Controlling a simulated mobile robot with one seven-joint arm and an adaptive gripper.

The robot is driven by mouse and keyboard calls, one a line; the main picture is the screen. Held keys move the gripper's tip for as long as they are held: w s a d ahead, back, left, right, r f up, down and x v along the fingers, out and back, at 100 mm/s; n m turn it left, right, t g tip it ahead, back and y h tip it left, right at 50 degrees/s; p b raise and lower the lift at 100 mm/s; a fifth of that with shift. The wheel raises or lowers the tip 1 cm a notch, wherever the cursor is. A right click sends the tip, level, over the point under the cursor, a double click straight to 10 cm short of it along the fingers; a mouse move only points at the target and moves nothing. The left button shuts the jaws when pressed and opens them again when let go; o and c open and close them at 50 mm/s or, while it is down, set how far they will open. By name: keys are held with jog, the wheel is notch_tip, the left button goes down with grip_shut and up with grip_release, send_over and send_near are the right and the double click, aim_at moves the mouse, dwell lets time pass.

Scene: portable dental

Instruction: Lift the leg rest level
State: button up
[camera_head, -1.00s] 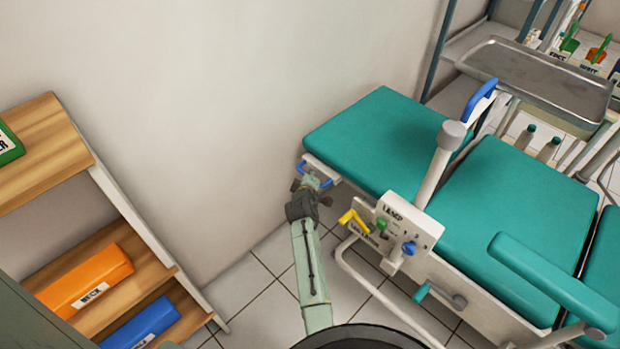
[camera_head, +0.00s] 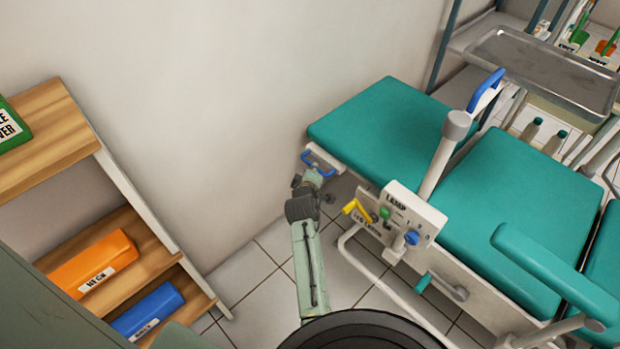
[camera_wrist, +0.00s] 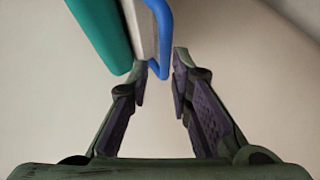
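The leg rest (camera_head: 375,125) is the teal pad at the left end of the dental chair. A blue handle (camera_head: 320,163) sticks out at its end edge. A yellow lever (camera_head: 355,211) beside a label reading LEG LATCH sits on the chair's side. My gripper (camera_head: 311,180) is at the blue handle. In the wrist view my gripper (camera_wrist: 161,66) is open, and the lower end of the blue handle (camera_wrist: 164,40) lies between or just beyond the fingertips. The fingers show gaps to it; exact contact and depth cannot be told.
A white panel (camera_head: 401,206) marked LAMP with knobs and a grey-topped post (camera_head: 442,160) stand beside the chair. A wooden shelf (camera_head: 45,140) with orange and blue boxes is at left. A metal tray (camera_head: 545,70) is at back right. The wall is close behind.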

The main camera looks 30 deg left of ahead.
jog(key=v, duration=0.6)
jog(key=shift+s+r, duration=0.1)
